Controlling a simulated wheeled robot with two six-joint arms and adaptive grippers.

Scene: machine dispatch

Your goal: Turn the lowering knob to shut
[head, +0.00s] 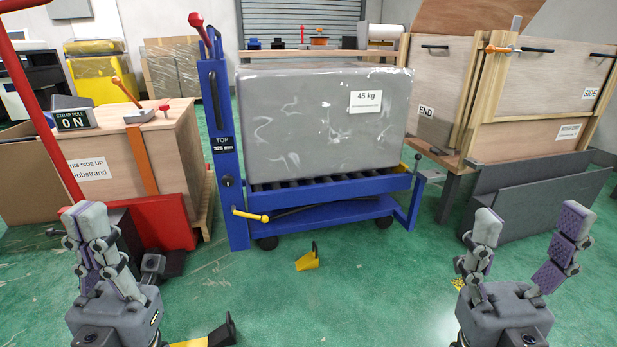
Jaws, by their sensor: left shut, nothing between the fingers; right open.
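A blue lift table (330,193) stands in the middle of the head view. Its tall post (213,120) carries a label reading "TOP 325 mm". A small dark knob (228,181) sits low on the post; it may be the lowering knob, but its setting is too small to read. A yellow-tipped lever (250,216) sticks out below it. My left gripper (88,213) is shut and empty at the lower left, well apart from the post. My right gripper (530,215) is open and empty at the lower right, in front of a grey panel.
A grey wrapped block (315,125) marked 45 kg rests on the table's rollers. A strapped wooden crate (120,150) and a red cart panel (155,222) stand left. A wooden crate (545,85) stands right. A yellow wedge (307,260) lies on the green floor, otherwise mostly clear.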

